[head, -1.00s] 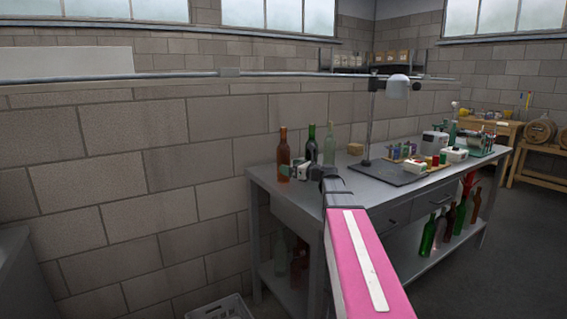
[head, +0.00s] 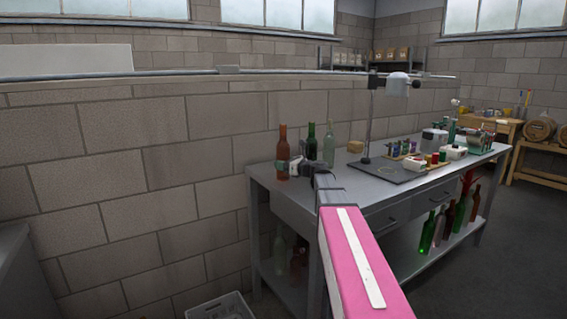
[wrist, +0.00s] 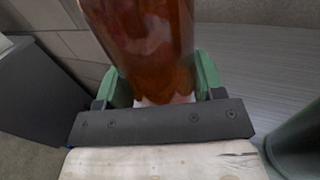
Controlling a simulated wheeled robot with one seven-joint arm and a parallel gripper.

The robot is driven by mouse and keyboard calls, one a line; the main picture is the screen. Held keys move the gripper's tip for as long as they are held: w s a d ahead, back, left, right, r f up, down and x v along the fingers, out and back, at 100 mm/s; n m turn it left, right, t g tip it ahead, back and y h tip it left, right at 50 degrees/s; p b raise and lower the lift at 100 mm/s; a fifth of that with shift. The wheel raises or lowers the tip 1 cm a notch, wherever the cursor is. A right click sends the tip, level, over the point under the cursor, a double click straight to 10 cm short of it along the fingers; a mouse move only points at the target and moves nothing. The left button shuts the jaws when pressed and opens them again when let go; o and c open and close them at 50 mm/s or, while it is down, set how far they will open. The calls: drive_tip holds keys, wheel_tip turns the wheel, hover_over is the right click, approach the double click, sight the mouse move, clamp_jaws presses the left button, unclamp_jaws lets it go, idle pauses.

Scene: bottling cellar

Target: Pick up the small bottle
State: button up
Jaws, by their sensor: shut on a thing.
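An amber-brown bottle (head: 282,151) is upright at the left end of the grey workbench (head: 405,180). My gripper (head: 288,167) is shut around its body. In the wrist view the same amber bottle (wrist: 150,45) fills the space between the green finger pads of my gripper (wrist: 163,85). Whether its base is clear of the bench top I cannot tell. A dark green bottle (head: 311,146) and a clear pale bottle (head: 328,146) stand close to its right.
A stand (head: 368,120) rises from a dark mat (head: 388,170) on the bench. Several bottles stand on the lower shelf (head: 418,258). A crate (head: 222,306) is on the floor.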

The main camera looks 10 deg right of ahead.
sight(288, 154)
drive_tip(key=shift+r, duration=0.6)
drive_tip(key=r, duration=0.3)
drive_tip(key=shift+s+r, duration=0.15)
drive_tip(key=shift+s, duration=0.15)
drive_tip(key=s+d+r, duration=0.1)
drive_tip(key=s+r, duration=0.5)
drive_tip(key=s, duration=0.5)
drive_tip(key=shift+d+r, duration=0.15)
drive_tip(key=shift+r, duration=0.1)
